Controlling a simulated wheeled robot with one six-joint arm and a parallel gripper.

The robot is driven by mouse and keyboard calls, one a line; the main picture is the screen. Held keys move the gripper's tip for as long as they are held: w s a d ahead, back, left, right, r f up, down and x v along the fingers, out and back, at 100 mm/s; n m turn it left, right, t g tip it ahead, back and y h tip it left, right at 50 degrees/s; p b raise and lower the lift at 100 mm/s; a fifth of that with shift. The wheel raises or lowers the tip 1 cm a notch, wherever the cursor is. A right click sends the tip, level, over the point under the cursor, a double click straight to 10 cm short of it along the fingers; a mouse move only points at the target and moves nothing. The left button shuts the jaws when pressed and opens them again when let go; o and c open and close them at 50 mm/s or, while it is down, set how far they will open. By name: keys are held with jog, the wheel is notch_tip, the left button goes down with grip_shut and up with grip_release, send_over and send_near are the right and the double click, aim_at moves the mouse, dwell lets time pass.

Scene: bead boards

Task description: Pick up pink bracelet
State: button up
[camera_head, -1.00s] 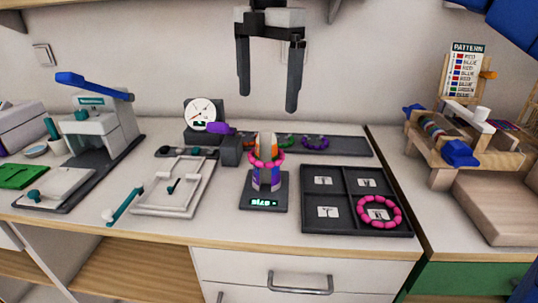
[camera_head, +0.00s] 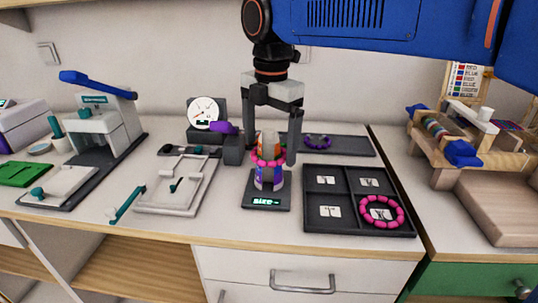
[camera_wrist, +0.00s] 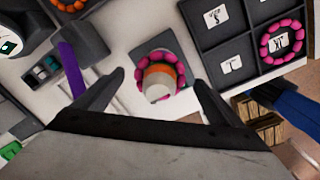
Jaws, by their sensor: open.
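A pink bracelet (camera_head: 257,160) is around an upright striped cone (camera_head: 268,180), which stands on a dark scale (camera_head: 266,203). In the wrist view this bracelet (camera_wrist: 178,66) rings the cone (camera_wrist: 157,82) between my fingertips. A second pink bracelet (camera_head: 383,226) lies in the front right compartment of the dark sorting tray (camera_head: 345,195); it also shows in the wrist view (camera_wrist: 267,48). My gripper (camera_head: 268,157) is open, pointing down, with its fingers on either side of the cone's upper part. I cannot tell whether they touch the bracelet.
A purple bracelet (camera_head: 317,142) lies on a dark strip behind. A wooden loom (camera_head: 470,135) stands at right.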

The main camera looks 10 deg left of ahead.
jog(key=shift+f, duration=0.4)
jog(key=c, duration=1.2)
jog(key=shift+r, duration=0.1)
notch_tip(320, 180, up, 10)
jog(key=shift+f, duration=0.1)
